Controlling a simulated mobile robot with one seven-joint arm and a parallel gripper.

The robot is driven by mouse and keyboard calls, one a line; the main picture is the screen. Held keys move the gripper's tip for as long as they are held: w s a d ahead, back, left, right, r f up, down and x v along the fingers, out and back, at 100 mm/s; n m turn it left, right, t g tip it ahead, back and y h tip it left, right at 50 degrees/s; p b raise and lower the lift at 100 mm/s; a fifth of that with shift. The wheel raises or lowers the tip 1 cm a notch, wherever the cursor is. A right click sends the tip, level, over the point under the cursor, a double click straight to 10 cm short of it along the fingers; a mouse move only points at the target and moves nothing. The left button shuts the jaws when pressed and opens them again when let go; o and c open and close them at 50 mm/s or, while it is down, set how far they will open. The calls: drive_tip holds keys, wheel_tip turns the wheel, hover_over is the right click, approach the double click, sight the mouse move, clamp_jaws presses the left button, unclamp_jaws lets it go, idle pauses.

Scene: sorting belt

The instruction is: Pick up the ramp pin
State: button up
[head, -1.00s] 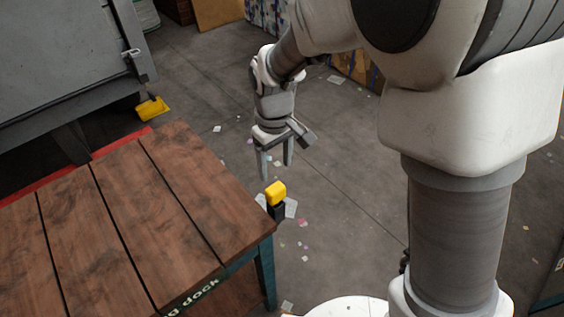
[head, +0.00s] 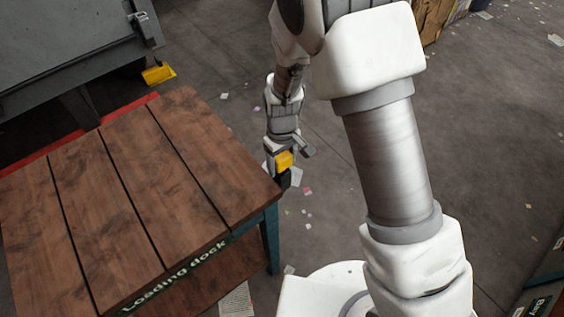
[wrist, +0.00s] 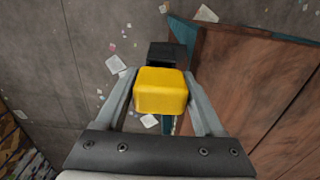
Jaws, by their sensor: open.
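The ramp pin appears to be the yellow block (head: 284,160) with a black part below it, at the right corner of the wooden loading dock table (head: 150,190). In the wrist view the yellow block (wrist: 160,92) sits between the two fingers of my gripper (wrist: 159,76), with its black part (wrist: 167,54) beyond the fingertips. My gripper is open around the block.
The table edge lies close to the right finger in the wrist view. A grey machine (head: 60,50) with a yellow piece (head: 158,74) by it stands at the upper left. The floor (head: 400,130) right of the table is open, with paper scraps.

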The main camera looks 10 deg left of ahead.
drive_tip(key=shift+f, duration=0.75)
drive_tip(key=shift+c, duration=0.2)
clamp_jaws()
drive_tip(key=shift+r, duration=0.1)
wheel_tip(320, 180, up, 18)
idle(0.4)
wheel_tip(320, 180, up, 12)
drive_tip(key=p, duration=0.8)
drive_tip(key=shift+p, duration=0.3)
